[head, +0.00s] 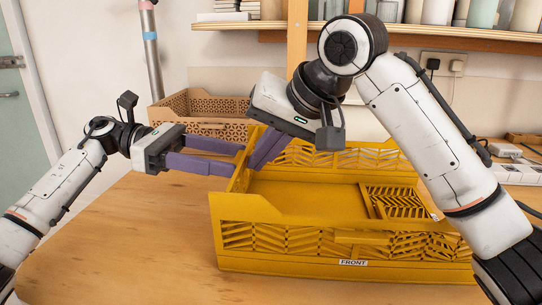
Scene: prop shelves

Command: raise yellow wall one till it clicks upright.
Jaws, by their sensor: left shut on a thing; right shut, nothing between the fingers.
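A yellow folding crate (235,262) stands on the table, with a "FRONT" label on its near wall. Its near wall (300,238) and far wall (345,154) stand up. Its left side wall (241,181) is raised and looks near upright; whether it is latched cannot be told. A latticed panel (398,203) lies low inside at the right. My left gripper (236,160) is shut on the left wall's upper edge from outside. My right gripper (252,164) is shut and empty, its fingertips close by the inner side of that wall; contact is unclear.
A brown latticed crate (200,105) stands behind the yellow one. A shelf (470,37) with containers runs above at the back. A power strip (515,172) lies at the far right. The table (130,240) is clear at left and front.

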